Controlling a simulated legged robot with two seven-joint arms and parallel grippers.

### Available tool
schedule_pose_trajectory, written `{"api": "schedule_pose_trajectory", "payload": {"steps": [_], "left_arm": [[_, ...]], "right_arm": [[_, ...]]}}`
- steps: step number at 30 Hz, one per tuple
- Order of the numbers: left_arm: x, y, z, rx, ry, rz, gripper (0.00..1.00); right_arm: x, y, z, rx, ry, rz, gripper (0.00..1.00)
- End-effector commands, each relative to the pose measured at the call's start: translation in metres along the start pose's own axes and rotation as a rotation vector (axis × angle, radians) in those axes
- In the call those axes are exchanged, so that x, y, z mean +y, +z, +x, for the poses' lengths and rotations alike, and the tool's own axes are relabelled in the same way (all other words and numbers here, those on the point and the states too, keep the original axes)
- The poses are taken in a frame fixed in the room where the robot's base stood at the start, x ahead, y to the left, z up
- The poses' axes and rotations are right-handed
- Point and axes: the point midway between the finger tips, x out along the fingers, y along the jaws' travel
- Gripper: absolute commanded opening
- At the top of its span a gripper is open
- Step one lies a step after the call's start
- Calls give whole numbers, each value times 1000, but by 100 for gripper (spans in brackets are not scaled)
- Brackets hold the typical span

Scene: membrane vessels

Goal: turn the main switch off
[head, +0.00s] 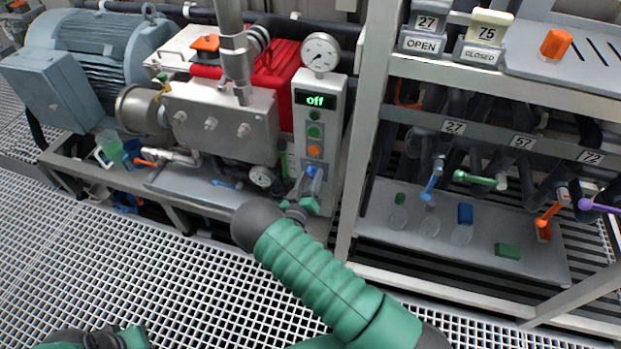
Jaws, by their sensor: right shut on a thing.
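The control panel (318,135) is a pale upright box with a small display (315,100) that reads "off" in green. Below the display are green buttons and an orange one. A blue knob (312,171), which looks like the main switch, sits low on the panel. My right gripper (308,186) is shut on this blue knob and hides part of it. The knob's exact angle is hard to tell. My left gripper (98,340) is at the bottom left edge, far from the panel and partly cut off; its jaws are unclear.
A round gauge (320,52) stands on top of the panel. A grey motor (85,60) and a red pump (275,75) are to the left. A rack (365,150) with numbered valves stands close on the right. The grating floor (120,270) is clear.

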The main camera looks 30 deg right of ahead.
Motion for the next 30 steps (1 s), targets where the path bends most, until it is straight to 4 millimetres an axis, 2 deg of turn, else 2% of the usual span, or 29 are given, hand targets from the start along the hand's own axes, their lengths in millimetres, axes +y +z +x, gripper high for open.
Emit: {"api": "schedule_pose_trajectory", "payload": {"steps": [1,7,8,12,23,26,30], "left_arm": [[0,0,0,0,0,0,0],[0,0,0,0,0,0,0],[0,0,0,0,0,0,0],[0,0,0,0,0,0,0],[0,0,-1,0,0,0,0],[0,-1,-4,0,0,0,0],[0,-2,-10,0,0,0,0]], "right_arm": [[0,-5,2,11,0,4,1],[-1,-5,2,11,-1,4,1],[-1,-5,2,11,-1,5,43],[-1,-4,1,7,-1,4,61],[-1,-2,-6,2,-3,2,62],[-1,-2,-22,1,-4,3,62],[-1,-3,-58,3,-6,0,62]]}}
